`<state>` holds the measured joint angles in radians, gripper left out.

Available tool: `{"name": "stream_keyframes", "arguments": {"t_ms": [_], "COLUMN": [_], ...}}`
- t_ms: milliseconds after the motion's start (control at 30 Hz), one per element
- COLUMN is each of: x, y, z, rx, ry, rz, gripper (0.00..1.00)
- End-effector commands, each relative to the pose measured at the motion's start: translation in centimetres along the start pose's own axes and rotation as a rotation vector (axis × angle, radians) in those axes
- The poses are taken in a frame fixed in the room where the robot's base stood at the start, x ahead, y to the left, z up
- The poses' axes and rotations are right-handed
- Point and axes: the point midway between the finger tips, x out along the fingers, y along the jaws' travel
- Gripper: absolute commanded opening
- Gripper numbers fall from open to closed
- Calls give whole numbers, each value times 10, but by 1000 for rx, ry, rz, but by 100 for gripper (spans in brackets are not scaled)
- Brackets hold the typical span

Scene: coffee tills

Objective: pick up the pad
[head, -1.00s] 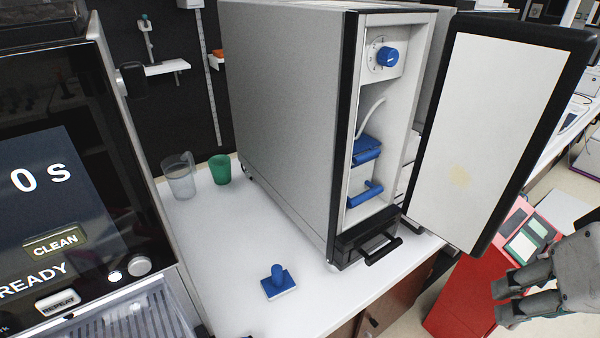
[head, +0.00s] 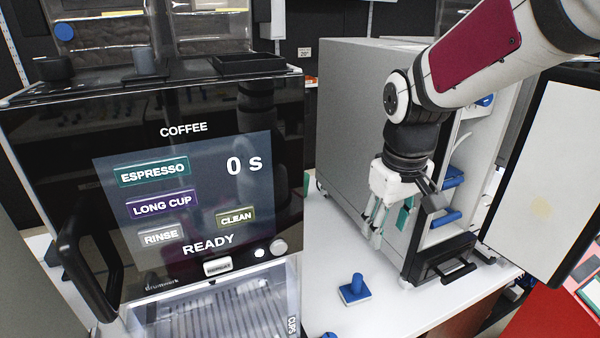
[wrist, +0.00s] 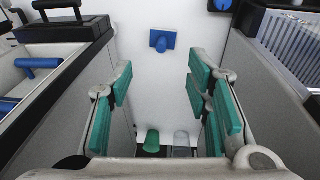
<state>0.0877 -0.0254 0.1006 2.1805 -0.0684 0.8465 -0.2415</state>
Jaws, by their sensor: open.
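The pad (head: 354,290) is a small block with an upright blue handle. It stands on the white counter between the coffee machine and the grey cabinet machine. It also shows in the wrist view (wrist: 163,40), beyond my fingertips near the top middle. My gripper (head: 388,230) is open and empty, with green finger pads. It hangs in front of the grey cabinet machine, above and to the right of the pad in the head view. The fingers are apart from the pad. In the wrist view my gripper (wrist: 161,75) has both fingers spread.
The coffee machine (head: 285,185) is on the left. The grey cabinet machine (head: 350,120) stands on the right with its door (head: 545,180) open. A green cup (wrist: 152,140) and a clear cup (wrist: 181,144) show below. Another blue item (head: 328,335) is at the counter's front.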

Motion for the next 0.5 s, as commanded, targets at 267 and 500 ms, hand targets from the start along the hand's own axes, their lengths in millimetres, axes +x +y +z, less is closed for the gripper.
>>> {"name": "stream_keyframes", "arguments": {"t_ms": [267,500], "x": [80,119], "y": [10,11], "z": [-52,-68], "rx": [-128,-180], "ry": [-86,-110], "rz": [-65,-99], "gripper": [45,45]}}
